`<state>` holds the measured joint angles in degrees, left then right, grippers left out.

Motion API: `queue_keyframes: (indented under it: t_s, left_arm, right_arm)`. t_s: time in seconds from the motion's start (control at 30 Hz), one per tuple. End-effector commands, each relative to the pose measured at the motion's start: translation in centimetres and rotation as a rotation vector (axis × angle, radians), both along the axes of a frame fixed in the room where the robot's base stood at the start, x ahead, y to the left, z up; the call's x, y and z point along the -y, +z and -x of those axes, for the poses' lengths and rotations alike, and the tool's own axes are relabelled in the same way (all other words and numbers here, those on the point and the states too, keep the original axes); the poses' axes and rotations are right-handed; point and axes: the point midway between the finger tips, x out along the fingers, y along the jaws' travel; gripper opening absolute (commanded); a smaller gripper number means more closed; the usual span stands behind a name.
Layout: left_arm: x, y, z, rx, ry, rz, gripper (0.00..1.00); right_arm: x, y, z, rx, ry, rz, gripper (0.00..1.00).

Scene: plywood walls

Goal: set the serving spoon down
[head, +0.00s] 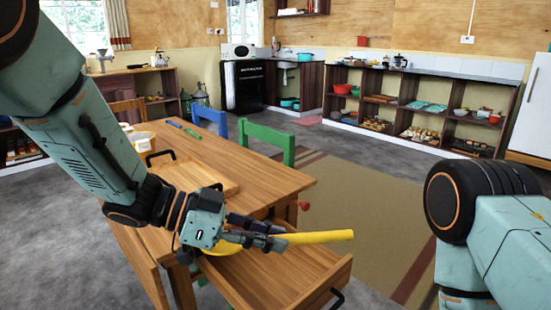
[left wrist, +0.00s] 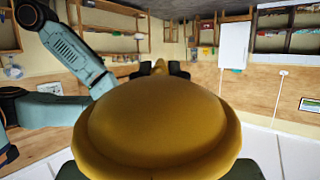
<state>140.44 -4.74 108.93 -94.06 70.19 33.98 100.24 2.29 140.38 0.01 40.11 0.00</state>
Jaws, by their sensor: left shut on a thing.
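The yellow serving spoon (head: 325,237) is in my left gripper (head: 277,235), which is shut on it. In the head view its handle points right and part of its rounded bowl shows below the gripper body. The spoon is above an open wooden drawer (head: 318,284) at the table's near end; I cannot tell whether it touches the drawer. In the left wrist view the spoon's bowl (left wrist: 155,120) fills the middle and hides most of the fingers. My right gripper is out of view; only part of my right arm shows at the right.
The wooden table (head: 181,139) holds a tray (head: 222,176) with dark handles, a white-and-yellow container (head: 141,141), and blue and green items at the far end. A green chair (head: 267,140) and a blue chair (head: 210,118) stand behind it. Open floor and a rug (head: 362,205) lie right.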

Motion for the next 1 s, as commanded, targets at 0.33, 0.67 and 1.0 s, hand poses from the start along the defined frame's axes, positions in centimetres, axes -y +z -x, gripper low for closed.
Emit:
queue_keyframes:
  t_s: [0.33,0.67,1.0]
  left_arm:
    - [-8.8,-4.0,-0.7,-0.002,0.16,0.008,0.0]
    - [-14.4,-8.3,2.0,-0.002,0.299,0.008,0.0]
    - [-16.7,-10.7,5.2,-0.001,0.473,0.008,0.0]
  right_arm:
    - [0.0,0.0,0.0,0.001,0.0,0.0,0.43]
    - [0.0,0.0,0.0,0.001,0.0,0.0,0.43]
    - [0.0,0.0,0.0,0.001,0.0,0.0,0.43]
